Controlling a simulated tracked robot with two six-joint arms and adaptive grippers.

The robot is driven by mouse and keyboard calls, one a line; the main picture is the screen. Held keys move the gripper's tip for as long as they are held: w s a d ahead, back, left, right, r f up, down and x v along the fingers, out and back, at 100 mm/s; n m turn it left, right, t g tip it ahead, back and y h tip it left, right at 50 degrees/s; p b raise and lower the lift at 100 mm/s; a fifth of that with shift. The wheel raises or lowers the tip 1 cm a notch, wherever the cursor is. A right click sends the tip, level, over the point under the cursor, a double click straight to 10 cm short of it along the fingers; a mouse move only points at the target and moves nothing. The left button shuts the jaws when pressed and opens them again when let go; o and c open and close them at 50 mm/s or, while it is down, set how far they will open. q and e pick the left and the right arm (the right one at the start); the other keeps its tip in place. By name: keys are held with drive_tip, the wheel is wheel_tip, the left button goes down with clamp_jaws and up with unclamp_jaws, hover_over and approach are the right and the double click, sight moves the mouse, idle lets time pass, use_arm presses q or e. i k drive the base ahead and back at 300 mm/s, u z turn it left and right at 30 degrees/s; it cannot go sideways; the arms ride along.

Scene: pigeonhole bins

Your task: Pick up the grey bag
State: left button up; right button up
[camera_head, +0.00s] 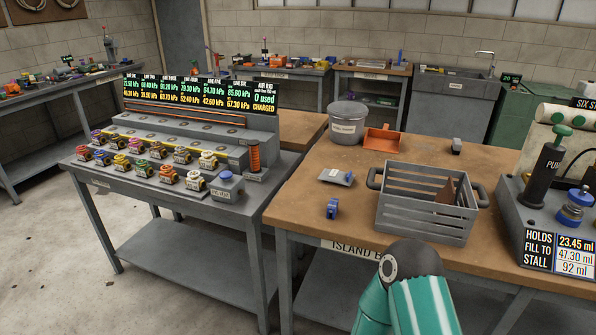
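I cannot pick out anything that is clearly a grey bag. A small dark grey object (456,145) stands at the back of the brown-topped island bench, and it is too small to identify. A grey slatted crate (425,215) with dark handles sits near the bench's front edge, with a brown pointed piece (446,192) inside. A lidded grey bucket (348,122) stands at the back left of the bench. Neither gripper is in view. Only a teal and grey part of one of my arms shows at the bottom, in front of the bench.
An orange dustpan (382,139), a small grey plate (337,177) and a blue clamp-like piece (332,208) lie on the island bench (300,205). A pump station (555,190) stands at right. A grey bench (150,190) with several coloured fittings stands at left. Bench top shows between items.

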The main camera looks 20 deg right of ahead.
sight(334, 176)
drive_tip(key=i, duration=1.05)
drive_tip(key=z, duration=0.5)
